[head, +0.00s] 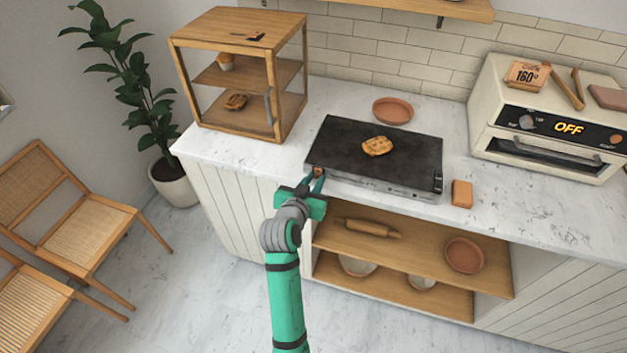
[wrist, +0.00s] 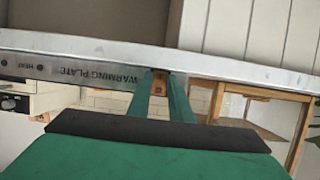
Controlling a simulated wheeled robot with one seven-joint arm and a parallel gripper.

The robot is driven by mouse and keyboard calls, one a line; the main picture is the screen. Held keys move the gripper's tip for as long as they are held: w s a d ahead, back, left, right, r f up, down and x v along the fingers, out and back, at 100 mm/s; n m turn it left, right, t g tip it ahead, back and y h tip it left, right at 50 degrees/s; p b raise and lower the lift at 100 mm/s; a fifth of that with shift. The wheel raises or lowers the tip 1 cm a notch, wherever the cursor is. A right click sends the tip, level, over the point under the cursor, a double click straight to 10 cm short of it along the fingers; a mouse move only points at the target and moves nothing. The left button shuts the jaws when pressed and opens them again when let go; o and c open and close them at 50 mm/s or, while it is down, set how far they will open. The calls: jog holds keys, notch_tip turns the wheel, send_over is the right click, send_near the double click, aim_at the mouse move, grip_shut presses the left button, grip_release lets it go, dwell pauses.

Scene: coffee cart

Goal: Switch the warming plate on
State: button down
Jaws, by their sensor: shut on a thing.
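The warming plate (head: 340,140) is a dark flat slab on the marble counter, with a pastry (head: 376,146) on its top. Its front panel (wrist: 75,74) shows upside down in the wrist view with the words WARMING PLATE. My gripper (head: 318,178) is at the plate's front left corner, shut on a small copper-brown knob (head: 319,171). In the wrist view the knob (wrist: 160,84) sits between the two green fingers. The fingers hide part of the knob, and I cannot tell its setting.
A wooden display case (head: 240,75) stands left of the plate. A cream oven (head: 550,118) reading OFF stands at the right. A terracotta dish (head: 393,110) lies behind the plate and a small brown block (head: 462,193) to its right. Open shelves (head: 400,255) are below the counter.

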jog(key=shift+f+t+h, duration=0.35)
jog(key=shift+t+h, duration=0.05)
jog(key=shift+t, duration=0.8)
jog(key=shift+w+d, duration=0.1)
jog(key=c, duration=1.6)
grip_release()
jog(key=v, duration=1.1)
